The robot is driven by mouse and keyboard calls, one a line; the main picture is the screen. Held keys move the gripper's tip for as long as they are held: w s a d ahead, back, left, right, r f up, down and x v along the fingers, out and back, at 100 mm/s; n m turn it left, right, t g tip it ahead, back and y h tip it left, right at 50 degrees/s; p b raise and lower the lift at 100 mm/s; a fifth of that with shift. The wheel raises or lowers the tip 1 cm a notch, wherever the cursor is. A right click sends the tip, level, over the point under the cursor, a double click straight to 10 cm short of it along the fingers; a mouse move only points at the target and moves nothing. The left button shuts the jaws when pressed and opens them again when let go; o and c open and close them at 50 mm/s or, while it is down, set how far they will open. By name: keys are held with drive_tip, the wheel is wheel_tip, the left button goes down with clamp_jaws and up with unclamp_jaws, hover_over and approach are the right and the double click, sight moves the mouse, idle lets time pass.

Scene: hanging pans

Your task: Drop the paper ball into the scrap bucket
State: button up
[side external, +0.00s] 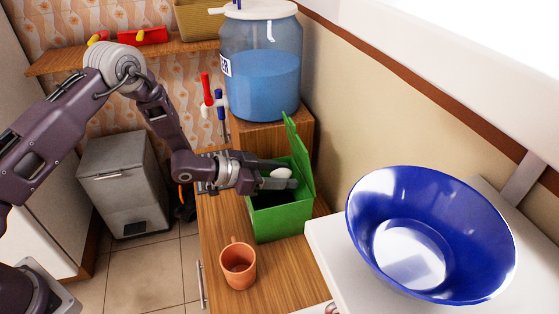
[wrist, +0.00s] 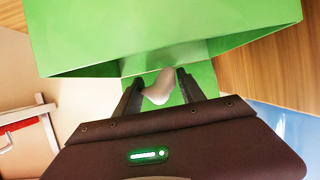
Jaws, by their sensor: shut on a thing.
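The paper ball is a small whitish lump (side external: 281,173) between the fingers of my gripper (side external: 278,174). In the wrist view the pale ball (wrist: 158,88) sits between the two dark fingertips of my gripper (wrist: 159,86). My gripper is shut on it. The scrap bucket is a green box (side external: 281,221) with its lid (side external: 297,155) raised at the back right. My gripper is over the bucket's opening in the side view. In the wrist view the green bucket (wrist: 160,35) fills the upper part. The inside of the bucket is mostly hidden.
An orange mug (side external: 238,264) stands in front of the bucket on the wooden counter (side external: 219,222). A large blue bowl (side external: 430,235) is at the right on a white surface. A water jar (side external: 262,75) stands behind the bucket. A grey bin (side external: 125,185) is on the floor at left.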

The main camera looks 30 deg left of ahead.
drive_tip(key=shift+f, duration=0.85)
drive_tip(key=o, duration=1.4)
drive_tip(key=v, duration=0.7)
